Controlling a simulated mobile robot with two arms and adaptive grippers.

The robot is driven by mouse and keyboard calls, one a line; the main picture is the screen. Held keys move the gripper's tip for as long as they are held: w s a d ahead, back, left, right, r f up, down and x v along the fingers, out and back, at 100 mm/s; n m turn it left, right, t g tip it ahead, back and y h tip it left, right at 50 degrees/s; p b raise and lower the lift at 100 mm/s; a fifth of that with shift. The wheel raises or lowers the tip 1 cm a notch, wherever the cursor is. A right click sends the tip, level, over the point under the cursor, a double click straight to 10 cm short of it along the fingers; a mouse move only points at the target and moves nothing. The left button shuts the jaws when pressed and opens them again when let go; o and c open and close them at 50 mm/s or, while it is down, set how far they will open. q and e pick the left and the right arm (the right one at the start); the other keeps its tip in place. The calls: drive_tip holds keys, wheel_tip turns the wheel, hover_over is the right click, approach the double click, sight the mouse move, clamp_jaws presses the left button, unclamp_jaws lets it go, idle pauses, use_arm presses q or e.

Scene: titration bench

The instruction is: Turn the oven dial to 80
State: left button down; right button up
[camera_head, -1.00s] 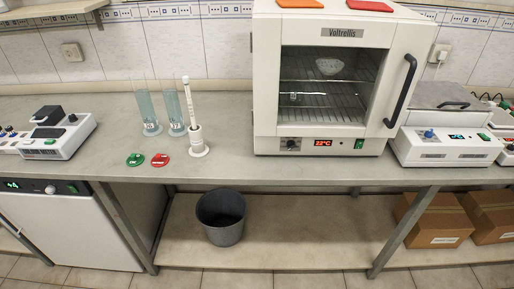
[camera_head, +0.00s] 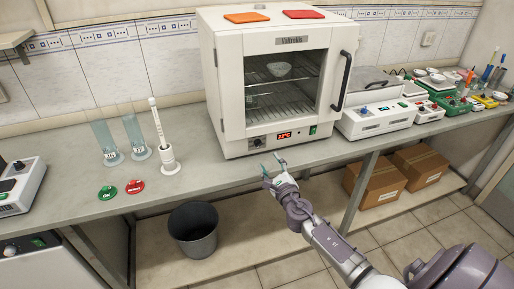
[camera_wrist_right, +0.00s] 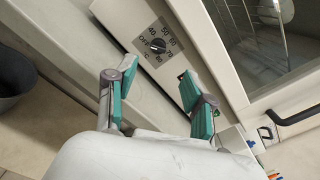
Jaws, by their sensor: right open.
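The white oven (camera_head: 232,80) stands on the bench with its glass door shut. Its black dial (camera_head: 257,142) is at the lower left of the front, left of a red display (camera_head: 284,135). In the right wrist view the dial (camera_wrist_right: 158,45) sits on a grey plate with printed numbers; its exact setting is too small to tell. My right gripper (camera_head: 271,170) is in front of and below the oven's control strip. In the right wrist view my right gripper (camera_wrist_right: 158,85) is open and empty, its teal fingers apart, with the dial ahead between them, not touched. My left gripper does not show.
A dark bin (camera_head: 194,230) is under the bench.

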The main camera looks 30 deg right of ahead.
sight(259, 146)
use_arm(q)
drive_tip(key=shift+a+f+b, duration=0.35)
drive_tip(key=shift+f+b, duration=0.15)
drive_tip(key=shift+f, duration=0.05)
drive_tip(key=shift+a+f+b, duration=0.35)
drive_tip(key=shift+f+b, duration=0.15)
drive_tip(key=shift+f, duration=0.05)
use_arm(e)
drive_tip(key=x, duration=1)
drive_tip(key=shift+a, duration=0.1)
drive_tip(key=shift+s, duration=0.1)
drive_tip(key=shift+c, duration=0.2)
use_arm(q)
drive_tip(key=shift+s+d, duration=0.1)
use_arm(e)
clamp_jaws()
